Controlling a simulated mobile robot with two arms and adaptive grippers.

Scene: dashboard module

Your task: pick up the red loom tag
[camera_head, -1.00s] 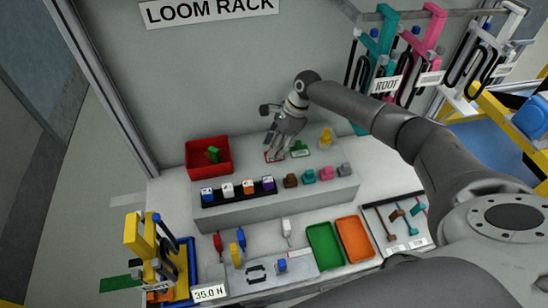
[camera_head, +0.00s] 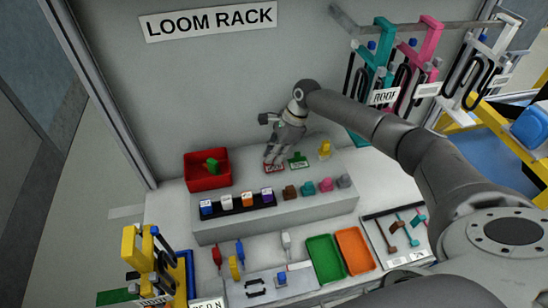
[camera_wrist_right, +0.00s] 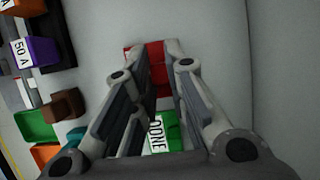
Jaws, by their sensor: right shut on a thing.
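The red loom tag (camera_head: 274,168) is at the back of the raised grey shelf, left of a green tag (camera_head: 299,160). My right gripper (camera_head: 272,160) reaches down to it from above, fingers pointing down. In the right wrist view the red tag (camera_wrist_right: 156,53) shows between and beyond the fingertips (camera_wrist_right: 158,48), and the fingers are shut on it. The fingers hide part of it. I cannot tell whether it has left the shelf. The green tag, lettered DONE (camera_wrist_right: 157,133), lies under the fingers in that view. My left gripper is not in view.
A red bin (camera_head: 196,184) with a green piece inside stands left of the tags. A yellow piece (camera_head: 324,149) stands to the right. A row of labelled blocks (camera_head: 227,202) and several coloured connectors (camera_head: 307,188) line the shelf front. The rack wall rises close behind.

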